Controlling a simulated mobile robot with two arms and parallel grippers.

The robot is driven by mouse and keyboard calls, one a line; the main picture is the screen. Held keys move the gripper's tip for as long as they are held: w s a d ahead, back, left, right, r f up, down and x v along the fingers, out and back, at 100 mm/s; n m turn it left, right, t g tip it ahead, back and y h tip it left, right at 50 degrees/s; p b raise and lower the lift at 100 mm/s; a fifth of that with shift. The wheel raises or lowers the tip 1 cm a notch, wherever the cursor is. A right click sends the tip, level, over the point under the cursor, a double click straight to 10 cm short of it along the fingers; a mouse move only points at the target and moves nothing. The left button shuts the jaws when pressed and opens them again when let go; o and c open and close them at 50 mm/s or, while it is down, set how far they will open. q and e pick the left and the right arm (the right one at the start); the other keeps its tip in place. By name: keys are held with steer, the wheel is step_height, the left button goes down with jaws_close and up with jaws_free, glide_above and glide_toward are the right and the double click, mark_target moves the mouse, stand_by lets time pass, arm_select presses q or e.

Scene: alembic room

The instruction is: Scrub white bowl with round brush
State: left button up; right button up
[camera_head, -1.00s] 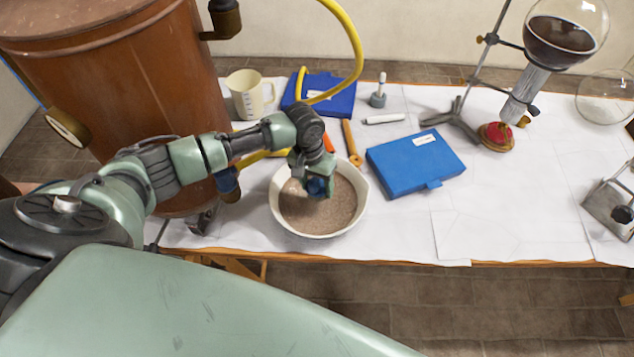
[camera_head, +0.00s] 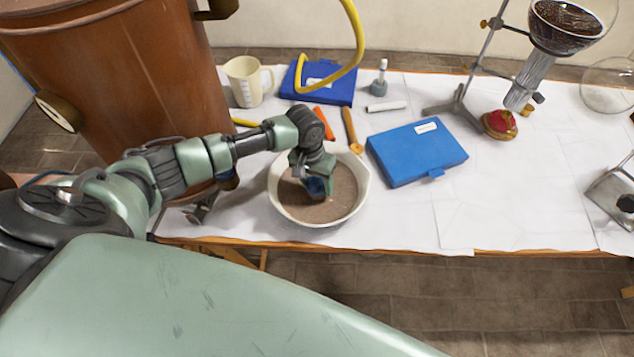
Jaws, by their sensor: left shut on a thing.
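The white bowl (camera_head: 360,178) stands on the white-covered table near its front edge. Its inside is coated or filled with something brown. My left gripper (camera_head: 317,188) points down inside the bowl, left of its middle. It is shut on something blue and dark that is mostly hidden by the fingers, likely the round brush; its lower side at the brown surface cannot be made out. My right gripper is not in view.
A blue case (camera_head: 416,153) lies right of the bowl, and another blue case (camera_head: 318,82) lies behind. A copper vat (camera_head: 120,100) stands left. A flask stand (camera_head: 480,60) is at right.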

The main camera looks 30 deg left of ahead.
arm_select(q)
steer(key=shift+f+b, duration=0.3)
steer(key=shift+f, duration=0.4)
stand_by(0.6)
